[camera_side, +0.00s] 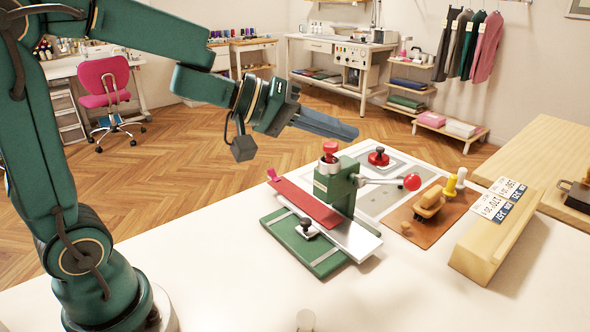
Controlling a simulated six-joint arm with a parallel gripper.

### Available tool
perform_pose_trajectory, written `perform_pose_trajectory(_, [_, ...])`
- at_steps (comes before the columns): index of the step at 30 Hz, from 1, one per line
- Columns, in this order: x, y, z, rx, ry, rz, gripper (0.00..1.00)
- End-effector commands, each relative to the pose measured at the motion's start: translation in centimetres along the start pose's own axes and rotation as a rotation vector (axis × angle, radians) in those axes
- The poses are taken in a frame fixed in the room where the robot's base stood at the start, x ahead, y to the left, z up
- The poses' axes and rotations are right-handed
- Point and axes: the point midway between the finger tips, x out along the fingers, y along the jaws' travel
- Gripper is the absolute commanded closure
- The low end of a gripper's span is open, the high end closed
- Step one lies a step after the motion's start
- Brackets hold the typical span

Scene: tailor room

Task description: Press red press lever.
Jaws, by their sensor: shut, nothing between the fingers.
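A green press (335,180) stands on the white table, with a red knob on its top. Its lever (385,181) sticks out to the right, roughly level, and ends in a red ball (412,182). A red strip (305,203) lies on the press's pale metal bed, under the press head. My gripper (352,132) is shut and empty. It is in the air, above and behind the press in the picture, with its fingers pointing right. It is apart from the lever and the red ball.
A green base plate (301,243) with a small black knob lies in front of the press. A red round piece with a black knob (379,157) sits on a grey board behind. A brown mat (423,233) with wooden-handled tools and a wooden block with number cards (484,248) are at right. The table's left front is mostly clear.

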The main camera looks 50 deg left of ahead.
Motion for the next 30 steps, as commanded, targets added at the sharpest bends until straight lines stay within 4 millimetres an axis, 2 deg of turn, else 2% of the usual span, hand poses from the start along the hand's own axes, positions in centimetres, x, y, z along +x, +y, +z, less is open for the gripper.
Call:
perform_pose_trajectory(3, [2.1, 0.0, 0.1, -0.002, -0.006, -0.001, 1.00])
perform_pose_trajectory(13, [7.4, -0.1, 0.2, 0.000, -0.004, -0.001, 1.00])
perform_pose_trajectory(21, [9.2, 0.0, 2.2, -0.001, -0.001, 0.000, 1.00])
perform_pose_trajectory(30, [9.8, 0.0, 2.8, 0.001, 0.003, -0.001, 1.00])
